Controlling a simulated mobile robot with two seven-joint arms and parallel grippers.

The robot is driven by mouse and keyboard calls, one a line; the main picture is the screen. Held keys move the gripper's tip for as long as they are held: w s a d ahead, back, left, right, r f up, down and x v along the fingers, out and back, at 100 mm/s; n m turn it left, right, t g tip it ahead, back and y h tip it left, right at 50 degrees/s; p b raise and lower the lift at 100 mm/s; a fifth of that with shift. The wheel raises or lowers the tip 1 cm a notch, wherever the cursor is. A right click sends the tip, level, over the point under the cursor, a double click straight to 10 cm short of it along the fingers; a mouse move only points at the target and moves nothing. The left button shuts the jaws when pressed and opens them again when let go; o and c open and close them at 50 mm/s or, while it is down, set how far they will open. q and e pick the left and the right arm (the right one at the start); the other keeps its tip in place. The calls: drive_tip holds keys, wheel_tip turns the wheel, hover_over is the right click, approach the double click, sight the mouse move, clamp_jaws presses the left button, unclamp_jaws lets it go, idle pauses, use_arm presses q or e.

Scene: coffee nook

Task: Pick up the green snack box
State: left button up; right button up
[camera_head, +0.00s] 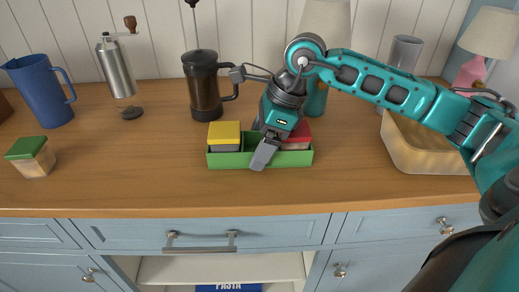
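A small snack box with a green lid and a pale tan body (32,157) stands on the counter at the far left. A low green tray (233,161) sits at the middle of the counter. It holds a box with a yellow lid (224,133) on its left and a box with a red lid (301,133) on its right. My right gripper (262,148) points down at the tray's middle, between these two boxes, and partly hides them. Only one finger shows clearly, so its opening and anything between its fingers are hidden. My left gripper is not in view.
A blue pitcher (40,91), a coffee grinder (117,70) and a French press (202,87) stand along the back. A tan bin (427,147) is at the right. The counter's front left is clear beside the green-lidded box.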

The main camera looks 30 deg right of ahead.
drive_tip(key=c, duration=0.6)
drive_tip(key=shift+c, duration=0.3)
drive_tip(key=shift+r, duration=0.15)
